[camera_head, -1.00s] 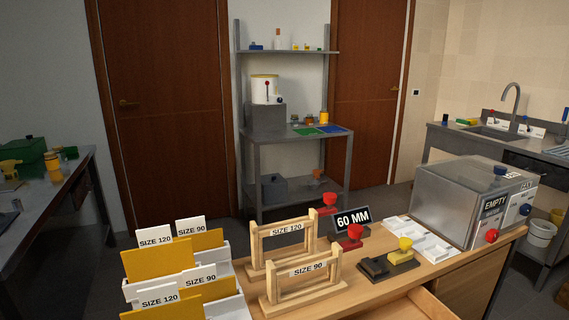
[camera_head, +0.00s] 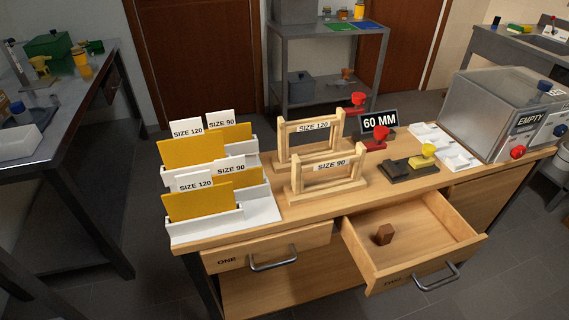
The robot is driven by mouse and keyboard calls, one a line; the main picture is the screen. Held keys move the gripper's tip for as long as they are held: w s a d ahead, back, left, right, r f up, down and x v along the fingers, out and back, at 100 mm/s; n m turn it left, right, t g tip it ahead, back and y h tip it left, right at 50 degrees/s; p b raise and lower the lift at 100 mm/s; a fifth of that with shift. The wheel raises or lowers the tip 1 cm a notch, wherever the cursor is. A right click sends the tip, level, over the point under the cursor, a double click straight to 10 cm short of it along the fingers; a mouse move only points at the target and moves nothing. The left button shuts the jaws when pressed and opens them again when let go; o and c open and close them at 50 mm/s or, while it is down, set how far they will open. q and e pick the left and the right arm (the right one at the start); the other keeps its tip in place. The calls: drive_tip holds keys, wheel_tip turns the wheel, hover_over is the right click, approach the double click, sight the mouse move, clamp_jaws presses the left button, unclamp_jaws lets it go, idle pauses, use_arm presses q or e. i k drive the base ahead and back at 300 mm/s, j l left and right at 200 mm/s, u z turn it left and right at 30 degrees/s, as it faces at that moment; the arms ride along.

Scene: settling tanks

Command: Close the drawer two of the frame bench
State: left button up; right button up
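The frame bench (camera_head: 262,230) is a wooden bench in the lower middle of the head view. Its right drawer, drawer two (camera_head: 452,217), is pulled out toward me, with a grey bar handle (camera_head: 437,279) on its front. The lettering on that front is hard to read. A small brown block (camera_head: 384,234) lies inside the drawer. The left drawer, marked ONE (camera_head: 228,261), looks shut and has a grey handle (camera_head: 273,262). Neither of my grippers shows in the head view.
On the bench stand white racks with yellow sheets (camera_head: 188,153), two wooden frames marked SIZE 120 (camera_head: 311,126) and SIZE 90 (camera_head: 330,163), a 60 MM sign (camera_head: 379,121) and a metal box marked EMPTY (camera_head: 500,105). Grey floor (camera_head: 520,270) is clear in front at right.

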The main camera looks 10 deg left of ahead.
sight(430, 236)
drive_tip(key=z, duration=1.1)
